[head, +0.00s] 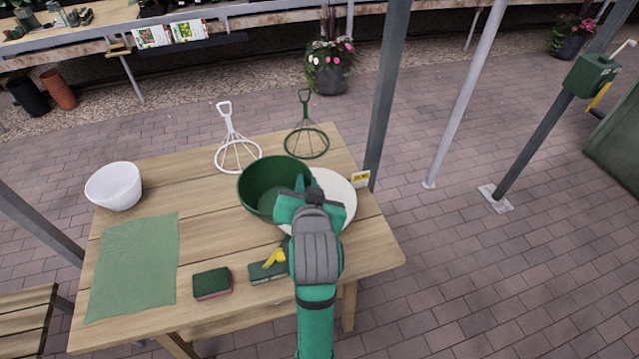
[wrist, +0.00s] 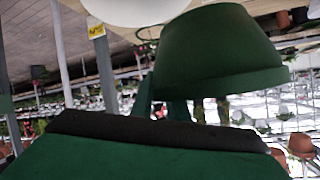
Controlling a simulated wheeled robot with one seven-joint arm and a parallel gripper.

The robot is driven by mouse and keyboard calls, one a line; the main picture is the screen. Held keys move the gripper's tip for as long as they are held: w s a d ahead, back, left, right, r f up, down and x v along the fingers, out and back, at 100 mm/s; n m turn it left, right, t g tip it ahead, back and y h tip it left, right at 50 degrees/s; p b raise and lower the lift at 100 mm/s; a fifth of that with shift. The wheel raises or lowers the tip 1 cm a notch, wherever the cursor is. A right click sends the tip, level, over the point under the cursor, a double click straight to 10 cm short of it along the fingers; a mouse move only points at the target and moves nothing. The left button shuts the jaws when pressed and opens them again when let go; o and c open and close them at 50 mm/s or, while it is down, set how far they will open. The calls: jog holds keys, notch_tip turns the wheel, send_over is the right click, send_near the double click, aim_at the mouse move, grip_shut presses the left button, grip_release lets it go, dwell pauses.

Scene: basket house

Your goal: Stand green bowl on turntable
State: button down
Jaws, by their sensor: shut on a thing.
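The deep green bowl (head: 270,185) is upright at the middle right of the wooden table in the head view. My gripper (head: 300,187) is shut on its near right rim. The white round turntable (head: 343,192) lies to the right of the bowl, partly hidden by the bowl and my arm. The bowl overlaps the turntable's left part in the head view; its height is hard to tell. In the wrist view, which is upside down, the green bowl (wrist: 215,50) shows beside the white turntable (wrist: 130,10), with my fingers (wrist: 162,106) at its rim.
A white bowl (head: 114,186) and a green cloth (head: 135,265) are at the table's left. White (head: 238,152) and green (head: 306,140) wire stands are at the back. A sponge (head: 212,283) and a dark block with yellow (head: 263,271) lie in front. A yellow tag (head: 361,179) is beside the turntable.

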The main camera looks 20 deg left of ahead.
jog(key=w+d+f, duration=0.1)
jog(key=w+f, duration=0.3)
jog(key=w+d+f, duration=0.1)
jog(key=w+f, duration=0.3)
jog(key=w, duration=0.1)
jog(key=w+d+f, duration=0.1)
jog(key=w+f, duration=0.4)
jog(key=shift+d, duration=0.4)
jog(key=shift+w, duration=0.1)
jog(key=c, duration=1.7)
grip_release()
